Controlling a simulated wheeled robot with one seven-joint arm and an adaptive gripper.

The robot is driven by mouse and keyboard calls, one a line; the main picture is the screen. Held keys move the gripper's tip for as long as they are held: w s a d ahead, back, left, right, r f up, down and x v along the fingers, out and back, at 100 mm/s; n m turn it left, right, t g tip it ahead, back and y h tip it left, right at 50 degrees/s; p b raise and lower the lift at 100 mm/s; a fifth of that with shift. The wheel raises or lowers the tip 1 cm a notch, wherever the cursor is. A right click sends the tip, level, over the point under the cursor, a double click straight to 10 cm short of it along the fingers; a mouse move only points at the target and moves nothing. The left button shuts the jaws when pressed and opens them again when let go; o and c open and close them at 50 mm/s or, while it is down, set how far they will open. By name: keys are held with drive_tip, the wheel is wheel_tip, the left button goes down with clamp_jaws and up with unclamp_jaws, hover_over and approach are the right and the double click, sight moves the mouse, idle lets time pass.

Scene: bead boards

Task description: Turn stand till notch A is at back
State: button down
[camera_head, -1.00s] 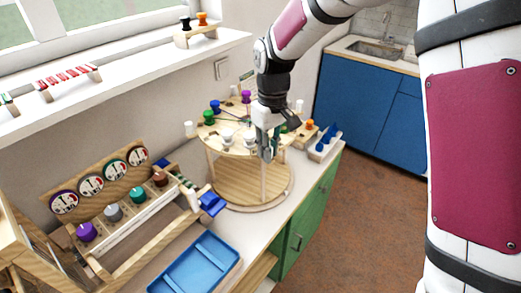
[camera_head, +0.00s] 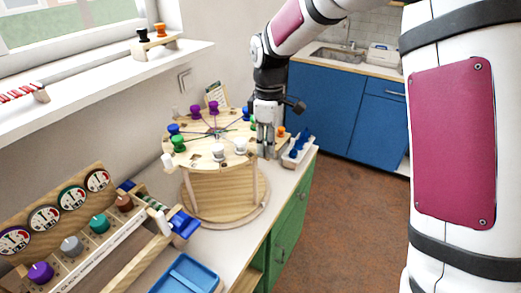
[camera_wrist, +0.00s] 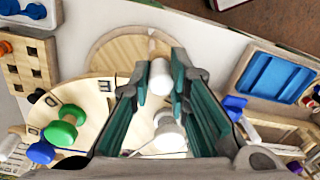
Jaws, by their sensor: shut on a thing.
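The stand is a round wooden two-tier turntable, its top disc (camera_head: 205,133) above a wider base (camera_head: 222,190) on the counter. Coloured spools stand round the disc: purple (camera_head: 195,110), green (camera_head: 178,142), blue (camera_head: 174,128) and white (camera_head: 240,147). A white post (camera_head: 168,160) stands at its left rim. My gripper (camera_head: 267,152) is at the right front rim, pointing down. In the wrist view its fingers are closed about another white post (camera_wrist: 160,75), with a white spool (camera_wrist: 168,132) close by. Small label plates (camera_wrist: 52,101) show on the disc; I cannot read notch A.
A blue tray (camera_head: 187,275) and a rack with dials and coloured knobs (camera_head: 98,224) are at the left front. A holder with blue pegs (camera_head: 297,150) stands close right of my gripper.

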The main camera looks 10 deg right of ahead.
drive_tip(key=w+d+n+b, duration=0.4)
drive_tip(key=w+n+b, duration=0.3)
drive_tip(key=w, duration=0.7)
drive_tip(key=shift+d+n, duration=0.2)
drive_tip(key=shift+n, duration=1.2)
drive_tip(key=c, duration=1.5)
unclamp_jaws()
drive_tip(key=shift+w+r, duration=0.1)
wheel_tip(320, 180, up, 12)
drive_tip(key=shift+w+a+f, duration=0.1)
